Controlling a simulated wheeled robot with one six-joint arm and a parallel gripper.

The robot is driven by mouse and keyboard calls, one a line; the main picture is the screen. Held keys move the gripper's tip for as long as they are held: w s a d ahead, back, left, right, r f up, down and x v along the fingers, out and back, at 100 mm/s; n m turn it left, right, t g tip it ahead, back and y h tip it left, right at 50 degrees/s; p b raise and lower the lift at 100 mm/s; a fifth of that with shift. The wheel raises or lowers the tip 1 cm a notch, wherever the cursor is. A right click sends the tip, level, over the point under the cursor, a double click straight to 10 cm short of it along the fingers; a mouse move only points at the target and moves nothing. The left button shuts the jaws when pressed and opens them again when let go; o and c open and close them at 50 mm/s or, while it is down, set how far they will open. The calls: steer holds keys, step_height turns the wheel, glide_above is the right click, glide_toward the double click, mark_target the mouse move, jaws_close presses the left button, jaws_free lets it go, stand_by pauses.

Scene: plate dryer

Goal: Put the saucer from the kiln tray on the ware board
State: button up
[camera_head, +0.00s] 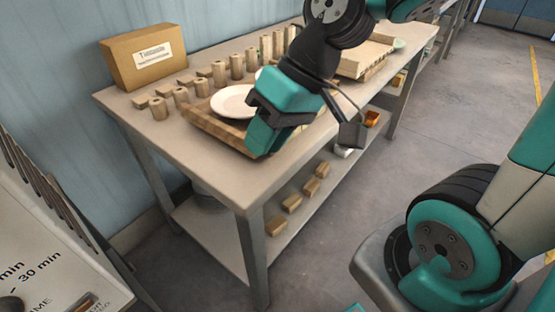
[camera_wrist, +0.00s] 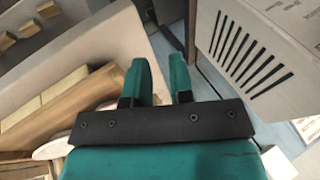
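A white round saucer (camera_head: 234,102) lies in a shallow wooden tray (camera_head: 212,124) on the table. A second pale rim shows just behind my arm, mostly hidden. My gripper (camera_head: 262,142) is over the right part of this tray, covering some of it. In the wrist view my gripper's two teal fingers (camera_wrist: 162,82) stand apart with nothing between them. The tray (camera_wrist: 65,106) and a white saucer edge (camera_wrist: 50,149) show there at left, beside the fingers. Farther right on the table is a pale wooden board or tray (camera_head: 368,58), partly behind my arm; I cannot tell which is the ware board.
Several wooden cylinders (camera_head: 236,66) stand in rows behind the tray. A cardboard box (camera_head: 146,57) is at the back left corner. A small pale green dish (camera_head: 398,43) lies at the far right. The table's front strip (camera_head: 235,180) is bare. Small blocks lie on the lower shelf (camera_head: 285,232).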

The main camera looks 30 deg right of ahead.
steer(key=s+a+r+n+g+h, duration=0.1)
steer(key=s+a+n, duration=0.1)
steer(key=s+n, duration=0.2)
steer(key=s, duration=0.2)
steer(key=shift+s+a+h, duration=0.2)
steer(key=shift+s+h, duration=0.1)
steer(key=shift+s, duration=0.05)
step_height(320, 180, up, 11)
steer(key=p, duration=1)
steer(key=shift+p, duration=0.35)
steer(key=shift+w+f, duration=0.1)
